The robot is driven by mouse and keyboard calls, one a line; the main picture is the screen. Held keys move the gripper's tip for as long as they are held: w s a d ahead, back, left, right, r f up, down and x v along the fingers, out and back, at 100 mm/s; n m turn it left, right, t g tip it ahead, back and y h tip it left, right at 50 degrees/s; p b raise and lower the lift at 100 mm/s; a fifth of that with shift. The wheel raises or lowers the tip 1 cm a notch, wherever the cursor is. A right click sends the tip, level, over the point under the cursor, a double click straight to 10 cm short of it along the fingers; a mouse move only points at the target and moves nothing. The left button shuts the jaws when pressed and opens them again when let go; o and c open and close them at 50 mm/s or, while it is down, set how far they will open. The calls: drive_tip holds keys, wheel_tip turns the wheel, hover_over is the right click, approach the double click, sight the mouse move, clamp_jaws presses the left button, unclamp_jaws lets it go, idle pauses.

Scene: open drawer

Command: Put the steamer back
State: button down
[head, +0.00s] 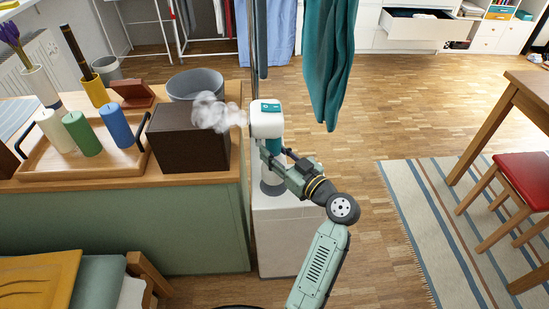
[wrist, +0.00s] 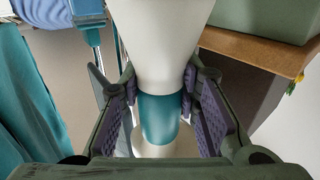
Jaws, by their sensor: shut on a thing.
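The steamer (head: 267,118) is white with a teal top panel and stands upright in the head view. A white puff of steam (head: 212,112) hangs left of its head. My gripper (head: 270,150) is shut around the steamer's body below the head. In the wrist view the white steamer body (wrist: 160,45) passes upright between my fingers (wrist: 160,100), at its teal band (wrist: 160,118). Its lower end is above the white cabinet (head: 287,240); a greyish round base shows there, partly hidden by my gripper. I cannot tell whether the steamer rests on it.
A teal garment (head: 328,60) hangs close behind and right of the steamer. A dark brown box (head: 188,138) and a grey bowl (head: 195,83) stand on the wooden counter at left, beside a candle tray (head: 85,180). The parquet floor (head: 400,115) at right is open.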

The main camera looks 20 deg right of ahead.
drive_tip(key=shift+f+p, duration=0.5)
drive_tip(key=shift+f, duration=1.2)
drive_tip(key=shift+f, duration=0.15)
drive_tip(key=c, duration=1.2)
unclamp_jaws()
drive_tip(key=shift+r, duration=0.25)
drive_tip(key=b+v, duration=0.3)
drive_tip(key=v, duration=0.9)
